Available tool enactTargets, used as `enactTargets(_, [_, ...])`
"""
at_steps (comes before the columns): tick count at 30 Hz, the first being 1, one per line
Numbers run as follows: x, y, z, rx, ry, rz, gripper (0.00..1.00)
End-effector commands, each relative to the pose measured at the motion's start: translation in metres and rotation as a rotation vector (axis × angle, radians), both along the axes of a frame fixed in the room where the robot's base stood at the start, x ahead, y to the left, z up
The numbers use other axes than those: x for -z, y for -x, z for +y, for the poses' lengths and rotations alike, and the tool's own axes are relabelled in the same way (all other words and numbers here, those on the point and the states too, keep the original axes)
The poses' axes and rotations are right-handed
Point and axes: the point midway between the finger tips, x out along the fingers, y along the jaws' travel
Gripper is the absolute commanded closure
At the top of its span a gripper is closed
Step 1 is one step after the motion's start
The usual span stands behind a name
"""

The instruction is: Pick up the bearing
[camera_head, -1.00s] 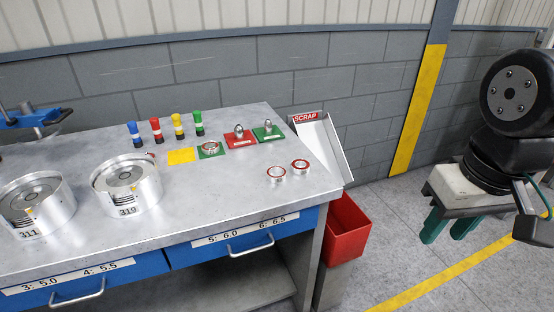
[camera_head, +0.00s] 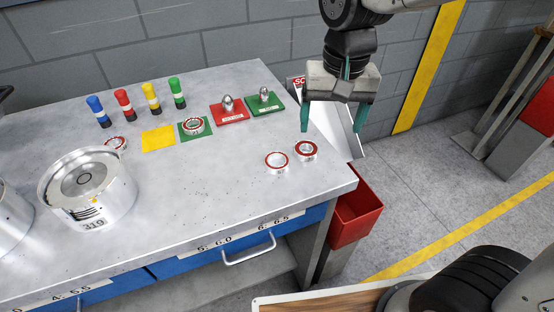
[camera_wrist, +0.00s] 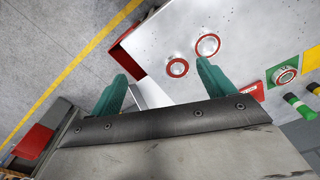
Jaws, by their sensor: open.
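Two loose bearings with red rings lie side by side near the right end of the workbench: a left one (camera_head: 276,161) and a right one (camera_head: 306,151). Another bearing (camera_head: 193,126) sits on a green square, and one more (camera_head: 116,143) lies near the coloured cylinders. My gripper (camera_head: 334,117) is open and empty, fingers down, above and behind the loose pair near the bench's right edge. In the wrist view my gripper (camera_wrist: 160,90) shows both green fingers apart, with the two loose bearings (camera_wrist: 178,68) (camera_wrist: 208,45) beyond them.
A scrap chute (camera_head: 340,128) and a red bin (camera_head: 354,212) stand at the bench's right end. Red (camera_head: 229,112) and green (camera_head: 266,103) plates hold metal parts. A metal drum (camera_head: 85,190) stands left.

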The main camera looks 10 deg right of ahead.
Motion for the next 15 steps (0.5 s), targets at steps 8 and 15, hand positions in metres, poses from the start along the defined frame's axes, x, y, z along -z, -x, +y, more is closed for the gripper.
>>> enactTargets(8, [0.048,-0.042,0.077,0.046,0.010,0.035,0.19])
enactTargets(15, [0.071,-0.047,0.089,0.060,0.013,0.040,0.19])
